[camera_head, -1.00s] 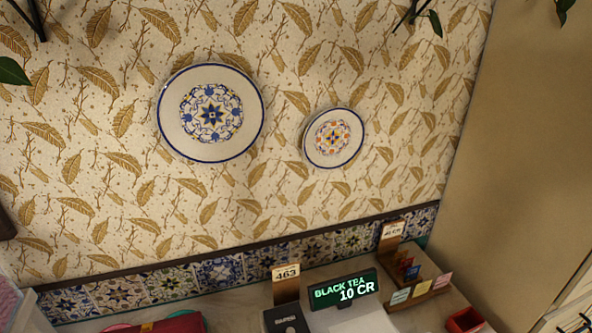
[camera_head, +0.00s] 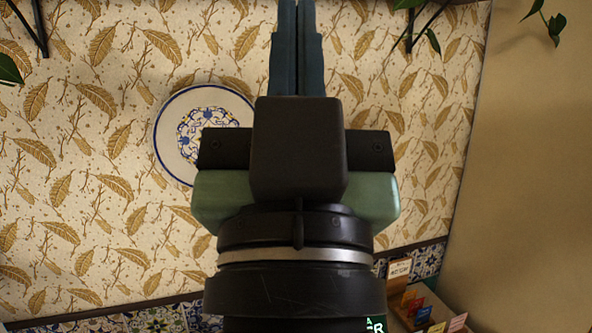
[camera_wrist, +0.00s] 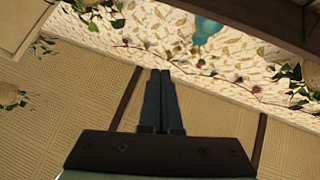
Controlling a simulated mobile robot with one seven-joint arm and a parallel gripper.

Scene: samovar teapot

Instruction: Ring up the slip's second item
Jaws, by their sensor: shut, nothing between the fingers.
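My gripper (camera_head: 297,48) stands upright in the middle of the head view, its dark blue fingers together and pointing up, with nothing between them. It also shows in the wrist view (camera_wrist: 161,78), shut, against the ceiling and upper wall. The green-lit register display (camera_head: 376,325) is almost wholly hidden behind my arm; only a sliver of its text shows at the bottom edge. A wooden rack with small coloured cards (camera_head: 425,308) stands at the lower right, with a white label (camera_head: 399,268) above it. No slip can be made out.
A blue-and-white plate (camera_head: 185,125) hangs on the leaf-patterned wall, partly behind my gripper. A tiled strip (camera_head: 160,320) runs along the wall's foot. Hanging plants (camera_head: 545,22) show at the top; the wrist view has trailing vines (camera_wrist: 205,65). A plain beige wall stands at right.

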